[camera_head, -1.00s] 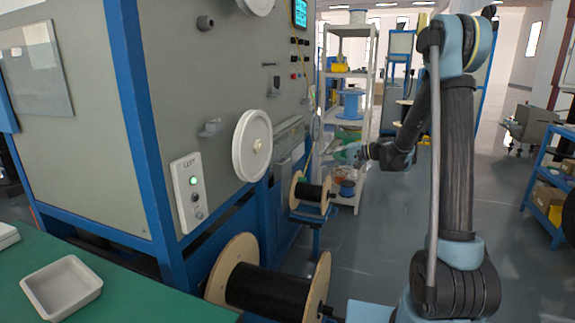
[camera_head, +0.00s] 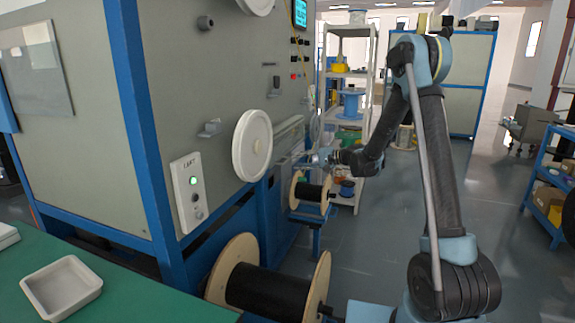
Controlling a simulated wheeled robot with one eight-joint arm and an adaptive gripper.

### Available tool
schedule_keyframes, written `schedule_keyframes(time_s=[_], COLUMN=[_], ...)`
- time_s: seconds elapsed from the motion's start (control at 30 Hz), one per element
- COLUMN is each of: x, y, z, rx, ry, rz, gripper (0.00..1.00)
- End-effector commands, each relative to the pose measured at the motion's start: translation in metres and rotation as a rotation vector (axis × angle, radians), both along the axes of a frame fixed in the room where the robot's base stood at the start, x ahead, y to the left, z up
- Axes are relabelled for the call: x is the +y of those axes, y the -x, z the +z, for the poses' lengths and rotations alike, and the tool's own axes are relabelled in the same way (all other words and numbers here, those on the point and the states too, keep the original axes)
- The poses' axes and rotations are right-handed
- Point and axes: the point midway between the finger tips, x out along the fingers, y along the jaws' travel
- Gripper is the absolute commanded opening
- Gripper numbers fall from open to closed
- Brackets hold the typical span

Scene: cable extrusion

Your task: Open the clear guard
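A see-through panel that looks like the clear guard (camera_head: 289,133) is on the machine's front, behind the white wheel. It is seen at a steep angle, and its edges and handle are hard to make out. My gripper (camera_head: 308,161) is at the end of my arm, close to the lower right of this panel. It is small in view, and I cannot tell whether it touches the panel or whether its fingers are open.
The white wheel (camera_head: 252,145) sticks out from the machine. Below are a small black-wound spool (camera_head: 312,190) and a large spool (camera_head: 268,289). A shelf rack (camera_head: 348,95) stands behind. The floor (camera_head: 480,215) to the right is clear.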

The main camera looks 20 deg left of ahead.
Motion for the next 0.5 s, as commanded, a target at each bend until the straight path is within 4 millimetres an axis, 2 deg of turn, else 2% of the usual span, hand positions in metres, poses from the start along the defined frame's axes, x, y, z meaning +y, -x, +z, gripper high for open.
schedule_keyframes(time_s=[0.2, 0.5], x=[0.037, 0.062], y=[-0.002, -0.005], z=[-0.008, -0.014], rx=[0.001, 0.0], ry=[0.001, 0.001], rz=[0.003, 0.001], gripper=[0.3, 0.3])
